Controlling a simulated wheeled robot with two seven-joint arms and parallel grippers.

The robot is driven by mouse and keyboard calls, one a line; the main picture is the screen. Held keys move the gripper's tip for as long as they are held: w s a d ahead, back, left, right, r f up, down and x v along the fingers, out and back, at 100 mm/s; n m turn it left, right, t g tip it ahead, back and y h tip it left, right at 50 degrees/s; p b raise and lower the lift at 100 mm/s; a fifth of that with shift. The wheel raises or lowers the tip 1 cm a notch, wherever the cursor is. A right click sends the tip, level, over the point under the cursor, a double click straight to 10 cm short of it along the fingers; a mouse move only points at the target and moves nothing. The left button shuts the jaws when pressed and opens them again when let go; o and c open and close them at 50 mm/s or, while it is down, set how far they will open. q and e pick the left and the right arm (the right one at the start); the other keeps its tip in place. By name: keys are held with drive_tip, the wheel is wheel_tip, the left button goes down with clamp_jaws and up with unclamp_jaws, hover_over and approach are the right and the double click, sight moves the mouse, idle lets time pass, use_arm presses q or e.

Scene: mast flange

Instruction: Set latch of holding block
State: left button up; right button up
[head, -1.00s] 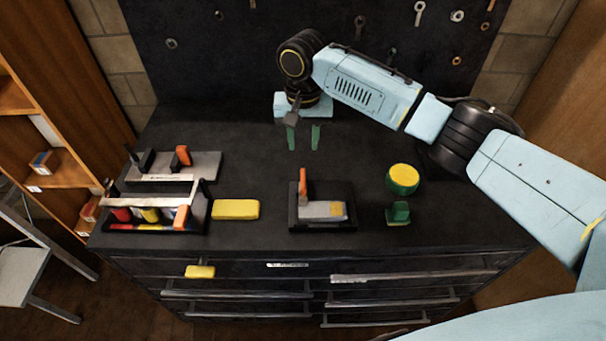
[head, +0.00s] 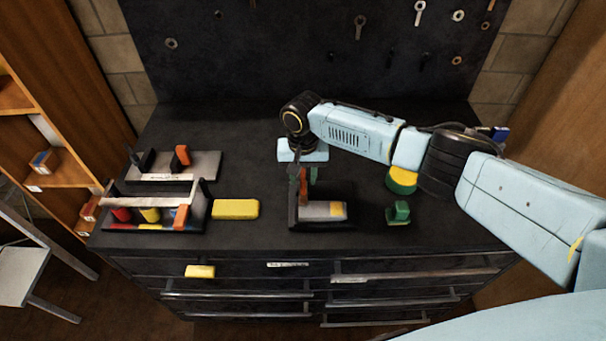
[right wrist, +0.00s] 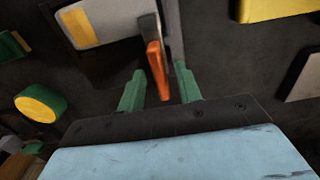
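The holding block (head: 322,225) is a dark base with a grey and yellow piece (head: 323,210) on it, at the middle front of the workbench. Its orange latch lever (head: 303,188) stands up at the block's left side. My right gripper (head: 304,174) is over the back of the block, pointing down, with the lever in front of it. In the right wrist view, the orange lever (right wrist: 157,68) lies between the two green fingers (right wrist: 160,90), with gaps on both sides, so the gripper is open. My left gripper is not in view.
A yellow block (head: 236,209) lies left of the holding block. A rack with coloured cylinders (head: 150,224) and another fixture with an orange lever (head: 181,157) stand further left. A green piece (head: 398,213) and a green-yellow round part (head: 402,181) are to the right.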

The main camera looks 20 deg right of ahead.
clamp_jaws()
drive_tip(key=shift+n, duration=0.4)
drive_tip(key=n+p, duration=0.1)
drive_tip(key=n, duration=0.1)
drive_tip(key=shift+n+p, duration=0.4)
drive_tip(key=n+p, duration=0.1)
drive_tip(key=n, duration=0.8)
drive_tip(key=shift+p, duration=0.35)
drive_tip(key=n, duration=0.5)
drive_tip(key=shift+n, duration=0.3)
